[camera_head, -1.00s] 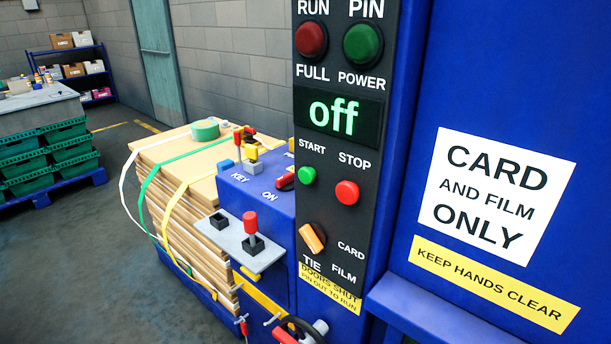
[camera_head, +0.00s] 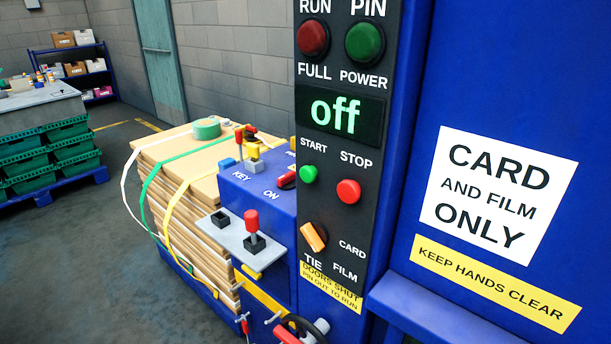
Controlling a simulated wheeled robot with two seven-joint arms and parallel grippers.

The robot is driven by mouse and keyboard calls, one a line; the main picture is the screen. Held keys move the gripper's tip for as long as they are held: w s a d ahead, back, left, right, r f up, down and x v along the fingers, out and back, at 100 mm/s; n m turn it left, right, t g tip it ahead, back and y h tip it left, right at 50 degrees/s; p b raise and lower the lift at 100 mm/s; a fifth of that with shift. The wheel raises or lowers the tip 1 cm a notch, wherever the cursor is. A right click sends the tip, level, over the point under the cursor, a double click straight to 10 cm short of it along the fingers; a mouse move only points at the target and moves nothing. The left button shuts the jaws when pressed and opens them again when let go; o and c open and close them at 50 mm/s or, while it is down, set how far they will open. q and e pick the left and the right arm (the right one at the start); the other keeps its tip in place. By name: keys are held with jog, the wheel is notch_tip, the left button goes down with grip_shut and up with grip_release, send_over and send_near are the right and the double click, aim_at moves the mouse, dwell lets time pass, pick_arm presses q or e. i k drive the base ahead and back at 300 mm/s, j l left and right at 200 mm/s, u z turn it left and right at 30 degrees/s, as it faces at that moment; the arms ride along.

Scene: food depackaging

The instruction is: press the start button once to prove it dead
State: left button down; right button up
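The green start button (camera_head: 308,174) sits on the black control panel (camera_head: 335,215) under the word START. The red stop button (camera_head: 348,191) is to its right under STOP. Above them the display (camera_head: 339,117) reads "off" in green letters. At the top are a dark red RUN lamp (camera_head: 312,38) and a dark green PIN lamp (camera_head: 364,42). An orange selector knob (camera_head: 313,236) sits lower down, among the labels TIE, CARD and FILM. Nothing touches the start button. Neither of my grippers is in view.
The blue machine body (camera_head: 400,150) fills the right side, with a ledge (camera_head: 440,315) below. A blue key box (camera_head: 262,185) and a grey shelf (camera_head: 240,240) with a red-topped lever (camera_head: 252,225) jut out left of the panel. Strapped cardboard (camera_head: 185,195) is stacked behind.

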aim_at(308, 174)
jog(key=k+l+u, duration=0.1)
jog(key=l+u, duration=0.15)
jog(key=l, duration=0.15)
jog(key=k+l+u, duration=0.2)
jog(key=l, duration=0.2)
jog(key=l+u, duration=0.25)
jog(key=k+l+u, duration=0.2)
jog(key=l, duration=0.2)
jog(key=k+l+u, duration=0.25)
jog(key=i+l, duration=0.05)
jog(key=l, duration=0.05)
